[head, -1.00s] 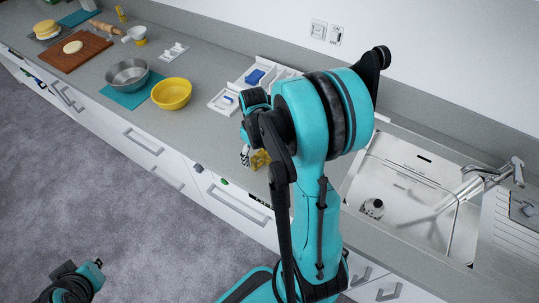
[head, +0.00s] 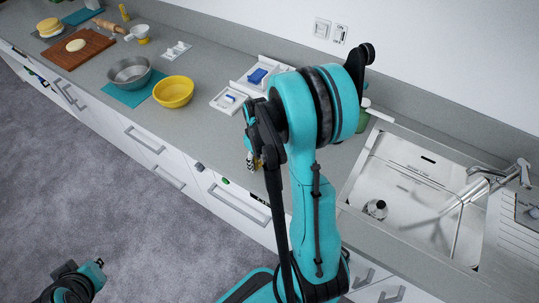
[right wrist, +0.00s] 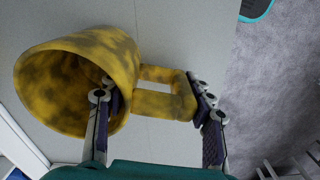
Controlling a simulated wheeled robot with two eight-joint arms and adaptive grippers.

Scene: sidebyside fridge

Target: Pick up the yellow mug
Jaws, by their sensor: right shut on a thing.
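The yellow mug (right wrist: 85,75), with dark blotches, fills the left of the right wrist view, lying sideways in the picture with its mouth towards the lower left. Its squared handle (right wrist: 165,104) points right. My right gripper (right wrist: 153,92) is shut on the mug: one finger reaches inside the mouth, the other presses the outer side of the handle. In the head view only a sliver of the mug (head: 258,163) shows beside the right gripper; my arm hides the rest. I cannot tell whether it is clear of the counter. My left gripper (head: 84,276) is low at the left, over the floor, its fingers unclear.
The grey counter (head: 205,75) carries a yellow bowl (head: 173,92), a metal bowl (head: 130,73), a white tray (head: 230,100) and a cutting board (head: 75,48). The sink (head: 400,190) with its faucet (head: 490,178) lies to the right. A wall runs behind.

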